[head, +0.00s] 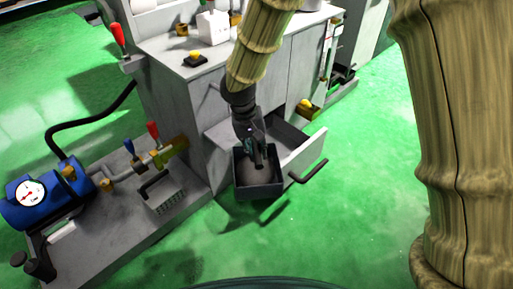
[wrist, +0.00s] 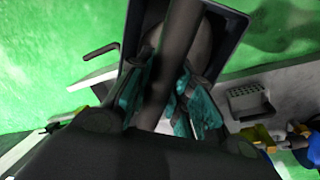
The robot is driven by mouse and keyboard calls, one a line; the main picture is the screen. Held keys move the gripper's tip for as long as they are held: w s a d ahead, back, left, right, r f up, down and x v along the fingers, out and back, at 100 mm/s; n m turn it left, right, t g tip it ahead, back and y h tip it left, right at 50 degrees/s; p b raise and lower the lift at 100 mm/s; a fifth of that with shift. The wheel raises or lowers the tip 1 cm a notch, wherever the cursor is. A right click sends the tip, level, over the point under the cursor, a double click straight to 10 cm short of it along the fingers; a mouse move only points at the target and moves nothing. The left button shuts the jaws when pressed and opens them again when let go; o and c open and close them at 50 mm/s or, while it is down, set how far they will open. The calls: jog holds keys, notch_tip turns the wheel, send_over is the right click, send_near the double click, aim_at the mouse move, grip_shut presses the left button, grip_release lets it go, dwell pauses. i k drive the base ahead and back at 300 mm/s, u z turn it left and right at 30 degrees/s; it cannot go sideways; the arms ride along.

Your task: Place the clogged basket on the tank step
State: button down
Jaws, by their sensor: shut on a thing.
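The clogged basket, a dark open box (head: 258,191) with a rounded grey mass inside, hangs in front of the cabinet beside the pulled-out drawer. My gripper (head: 257,160) points down into it. In the wrist view the teal fingers of my gripper (wrist: 168,100) are shut around a dark upright bar (wrist: 172,60) that rises from the box (wrist: 232,25). The fingertips are partly hidden by the bar. The tank step (head: 120,215) is the grey ledge at left. A small perforated grey basket with a dark handle (head: 167,198) stands on its right part.
An open drawer (head: 303,155) with a dark handle sticks out just right of the box. The tank carries a blue pump with a gauge (head: 30,193), pipes and a red-handled valve (head: 153,130). The cabinet (head: 200,105) stands behind. Green floor in front is clear.

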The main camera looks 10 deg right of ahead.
aim_at(89, 249)
jog(key=u, duration=3.9)
jog(key=k, duration=0.85)
jog(key=z, duration=1.5)
jog(key=i, duration=1)
